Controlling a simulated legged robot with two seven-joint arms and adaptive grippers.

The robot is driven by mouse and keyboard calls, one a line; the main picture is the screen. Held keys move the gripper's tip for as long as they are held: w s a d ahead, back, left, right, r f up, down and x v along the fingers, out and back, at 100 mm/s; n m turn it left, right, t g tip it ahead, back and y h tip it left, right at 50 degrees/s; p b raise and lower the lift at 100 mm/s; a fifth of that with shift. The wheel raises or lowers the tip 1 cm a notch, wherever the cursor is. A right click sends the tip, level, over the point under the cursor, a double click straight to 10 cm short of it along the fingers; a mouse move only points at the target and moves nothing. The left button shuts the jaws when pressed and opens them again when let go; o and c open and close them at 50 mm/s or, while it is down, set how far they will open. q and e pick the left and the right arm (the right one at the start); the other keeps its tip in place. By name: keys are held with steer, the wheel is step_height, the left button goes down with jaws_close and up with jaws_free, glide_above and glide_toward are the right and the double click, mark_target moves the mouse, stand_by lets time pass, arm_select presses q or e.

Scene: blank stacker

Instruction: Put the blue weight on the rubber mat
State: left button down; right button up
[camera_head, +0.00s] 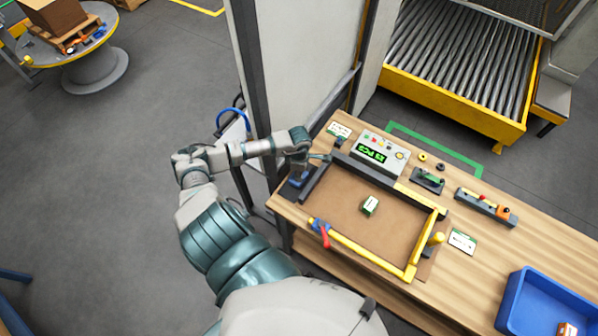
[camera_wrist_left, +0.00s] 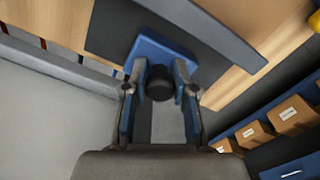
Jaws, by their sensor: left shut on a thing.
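The blue weight (camera_wrist_left: 160,55) is a blue block with a round black knob (camera_wrist_left: 160,86). In the left wrist view the knob sits between the two fingers of my left gripper (camera_wrist_left: 160,88), which is shut on it. In the head view the left gripper (camera_head: 300,166) is at the table's left end, with the blue weight (camera_head: 298,183) just below it. A dark flat patch, apparently the rubber mat (camera_wrist_left: 112,28), shows beside and under the block. I cannot tell whether the block touches it. My right gripper is out of view.
A dark bar (camera_head: 318,180) runs close beside the weight, edging a brown board framed in yellow. A small green-and-white box (camera_head: 370,205) lies on the board. A control box (camera_head: 377,150) stands behind, and a blue bin (camera_head: 512,310) at the right.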

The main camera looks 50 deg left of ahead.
arm_select(q)
steer(key=shift+a, duration=0.15)
steer(key=c, duration=1.1)
jaws_free()
steer(key=shift+o, duration=0.9)
steer(key=shift+d, duration=0.35)
steer(key=shift+r, duration=0.1)
step_height(320, 180, up, 11)
steer(key=shift+f+b, duration=0.1)
steer(key=shift+b, duration=0.85)
steer(key=shift+r, duration=0.6)
